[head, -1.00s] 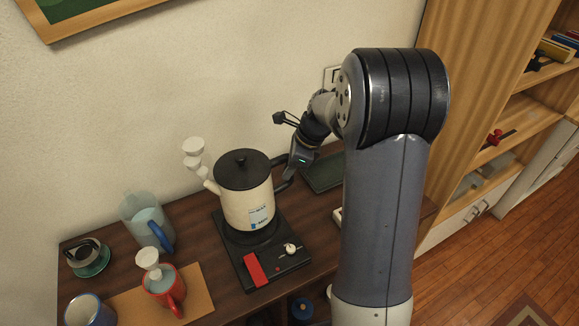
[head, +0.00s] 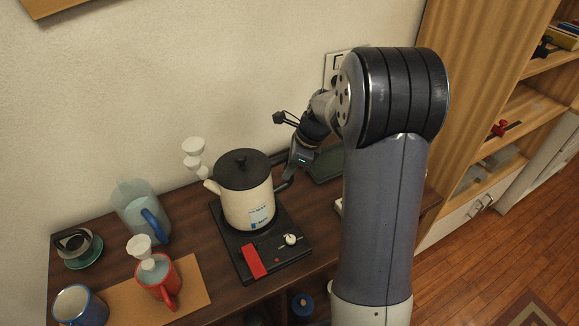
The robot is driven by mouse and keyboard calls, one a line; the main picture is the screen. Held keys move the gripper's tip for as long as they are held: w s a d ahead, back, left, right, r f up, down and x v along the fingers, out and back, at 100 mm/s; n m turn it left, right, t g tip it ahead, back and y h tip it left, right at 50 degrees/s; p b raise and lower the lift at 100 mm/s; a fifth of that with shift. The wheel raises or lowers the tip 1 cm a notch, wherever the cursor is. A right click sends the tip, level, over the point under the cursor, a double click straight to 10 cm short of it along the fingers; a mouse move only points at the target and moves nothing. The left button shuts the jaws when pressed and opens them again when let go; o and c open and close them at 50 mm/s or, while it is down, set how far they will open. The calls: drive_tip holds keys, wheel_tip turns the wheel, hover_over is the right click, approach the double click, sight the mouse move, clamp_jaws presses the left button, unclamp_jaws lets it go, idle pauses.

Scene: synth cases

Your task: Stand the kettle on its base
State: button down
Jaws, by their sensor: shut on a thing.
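The kettle (head: 247,206) is cream white with a black lid, upright, its spout to the left. It is over the back part of its base (head: 290,252), a flat black unit with a red switch and a white knob. I cannot tell whether the kettle's bottom touches the base or hangs just above it; the kettle hides the middle of the base's back part. My gripper (head: 289,177) is at the kettle's right side, shut on its dark handle. The fingertips are partly hidden by the gripper's own body.
A clear jug with a blue handle (head: 152,222), a red mug (head: 166,283), a blue mug (head: 82,309) and a green saucer (head: 85,257) stand to the left. A white knobbed object (head: 194,146) is behind the spout. A dark green tray (head: 327,165) lies right of the gripper.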

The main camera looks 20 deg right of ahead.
drive_tip(key=shift+f, duration=0.35)
drive_tip(key=c, duration=1.2)
unclamp_jaws()
drive_tip(key=shift+f, duration=0.1)
drive_tip(key=v, duration=1.1)
drive_tip(key=shift+f, duration=0.1)
